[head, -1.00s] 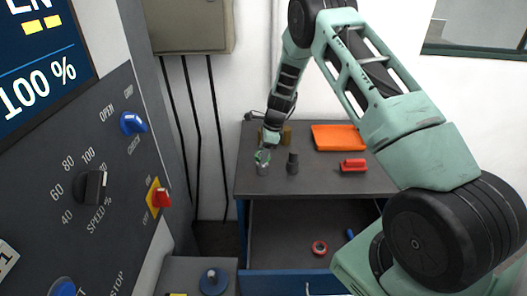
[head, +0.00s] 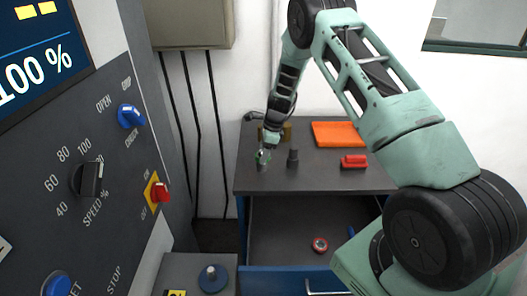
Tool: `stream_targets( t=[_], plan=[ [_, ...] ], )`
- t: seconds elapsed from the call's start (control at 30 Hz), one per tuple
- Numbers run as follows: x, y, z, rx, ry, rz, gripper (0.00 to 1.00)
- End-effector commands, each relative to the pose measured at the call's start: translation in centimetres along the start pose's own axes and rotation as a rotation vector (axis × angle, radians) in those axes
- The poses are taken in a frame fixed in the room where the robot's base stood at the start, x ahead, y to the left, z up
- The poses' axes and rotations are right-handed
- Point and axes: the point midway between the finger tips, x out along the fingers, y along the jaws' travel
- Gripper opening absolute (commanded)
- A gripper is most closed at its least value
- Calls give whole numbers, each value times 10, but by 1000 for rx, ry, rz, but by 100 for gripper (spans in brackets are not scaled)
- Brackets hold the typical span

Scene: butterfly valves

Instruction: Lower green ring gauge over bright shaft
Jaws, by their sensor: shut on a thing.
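My gripper (head: 268,146) is at the left front part of the grey bench top, shut on the green ring gauge (head: 262,154). The ring is small and partly hidden by the fingers. The bright shaft (head: 262,165) stands upright on the bench directly under the ring. The ring is at or just above the shaft's top; at this size I cannot tell whether it is around the shaft or clear of it.
A dark post (head: 292,158) stands just right of the shaft. A red block (head: 354,161) and an orange mat (head: 338,134) lie further right on the bench (head: 320,180). A brass-coloured block (head: 286,132) is behind the gripper. An open drawer below holds a red ring (head: 320,245).

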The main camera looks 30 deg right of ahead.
Motion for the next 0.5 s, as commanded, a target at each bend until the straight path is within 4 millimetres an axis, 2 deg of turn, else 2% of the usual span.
stream_targets(
  t=[0.5],
  plan=[
    [6, 0, -2, 0, -1, -1, 21]
  ],
)
